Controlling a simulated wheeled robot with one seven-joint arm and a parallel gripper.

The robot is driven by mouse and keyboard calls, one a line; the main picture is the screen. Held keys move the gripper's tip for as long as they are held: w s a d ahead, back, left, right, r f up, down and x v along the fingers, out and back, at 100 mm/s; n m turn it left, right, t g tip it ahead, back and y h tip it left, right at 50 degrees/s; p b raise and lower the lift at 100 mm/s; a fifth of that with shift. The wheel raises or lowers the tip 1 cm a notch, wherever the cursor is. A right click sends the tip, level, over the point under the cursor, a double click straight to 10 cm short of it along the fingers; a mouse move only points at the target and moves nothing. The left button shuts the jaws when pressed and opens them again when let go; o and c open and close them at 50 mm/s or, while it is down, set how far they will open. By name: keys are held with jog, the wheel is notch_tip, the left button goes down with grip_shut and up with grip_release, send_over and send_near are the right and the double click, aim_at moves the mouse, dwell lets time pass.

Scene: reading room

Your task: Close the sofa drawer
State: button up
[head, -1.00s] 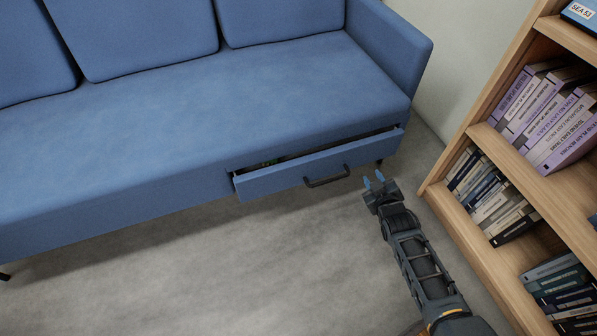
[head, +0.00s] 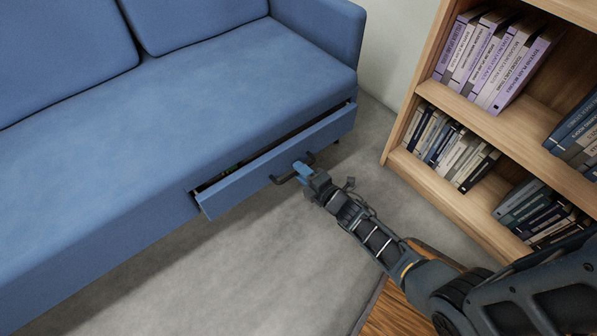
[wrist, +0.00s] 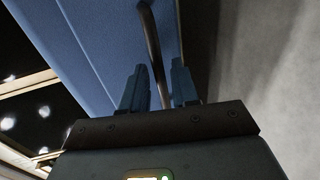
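The blue sofa (head: 190,95) has a drawer (head: 235,190) at the right end of its base. The drawer stands partly open, with a dark gap along its top and something small and green inside. My gripper (head: 302,170) is at the drawer's dark bar handle (head: 283,179). In the wrist view, the handle (wrist: 152,40) runs between the two blue fingers of my gripper (wrist: 160,85), in front of the blue drawer front (wrist: 95,40). The fingers are apart, with space beside the bar. I cannot tell whether either finger touches it.
A wooden bookcase (head: 400,130) with several books stands to the right, near my arm. The grey floor (head: 215,275) in front of the sofa is clear. A wooden surface (head: 395,310) shows at the bottom, beneath my arm.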

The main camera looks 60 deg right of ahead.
jog(key=shift+w+d+f, duration=0.15)
jog(key=shift+w+d, duration=0.05)
jog(key=shift+w, duration=0.45)
grip_shut()
